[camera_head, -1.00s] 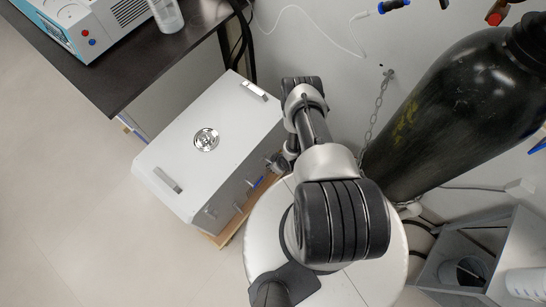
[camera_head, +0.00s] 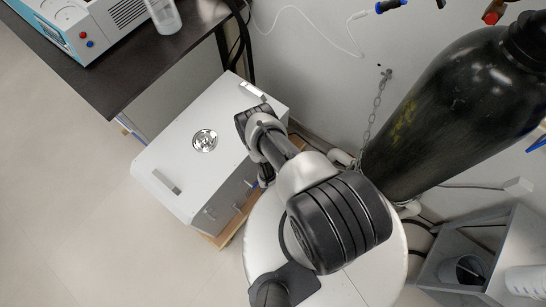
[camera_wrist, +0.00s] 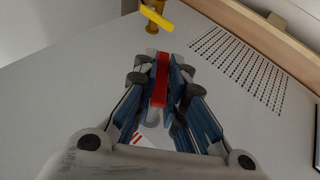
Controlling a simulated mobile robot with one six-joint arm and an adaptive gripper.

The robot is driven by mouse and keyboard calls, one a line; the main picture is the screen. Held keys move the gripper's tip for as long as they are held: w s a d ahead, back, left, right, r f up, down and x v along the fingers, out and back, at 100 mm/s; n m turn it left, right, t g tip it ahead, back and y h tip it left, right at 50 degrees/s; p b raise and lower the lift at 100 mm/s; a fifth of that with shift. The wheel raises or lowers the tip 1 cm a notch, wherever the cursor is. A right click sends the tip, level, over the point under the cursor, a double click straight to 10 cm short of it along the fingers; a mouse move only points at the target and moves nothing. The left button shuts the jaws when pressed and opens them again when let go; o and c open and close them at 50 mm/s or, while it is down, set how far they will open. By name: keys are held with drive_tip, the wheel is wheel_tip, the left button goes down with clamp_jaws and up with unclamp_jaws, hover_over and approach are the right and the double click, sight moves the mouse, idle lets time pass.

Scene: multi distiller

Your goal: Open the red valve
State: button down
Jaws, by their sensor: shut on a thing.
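The red valve handle (camera_wrist: 161,80) is a narrow red bar in the wrist view. It lies between the blue-padded fingers of my gripper (camera_wrist: 162,72), which are closed on it from both sides. The handle points along the fingers, and its base is hidden by them. In the head view my arm covers the place where the gripper is, so neither the gripper nor this handle shows there.
A yellow valve handle (camera_wrist: 156,18) stands just beyond the fingertips. A perforated panel area (camera_wrist: 240,65) lies to the right. In the head view a white cabinet (camera_head: 180,150) is left of my arm, and a black gas cylinder (camera_head: 455,110) with a chain is right.

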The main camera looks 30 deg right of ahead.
idle(0.6)
drive_tip(key=c, duration=1.6)
unclamp_jaws()
drive_tip(key=shift+c, duration=0.2)
drive_tip(key=v, duration=0.7)
drive_tip(key=shift+s, duration=0.15)
drive_tip(key=shift+a+r, duration=0.1)
drive_tip(key=shift+r, duration=0.05)
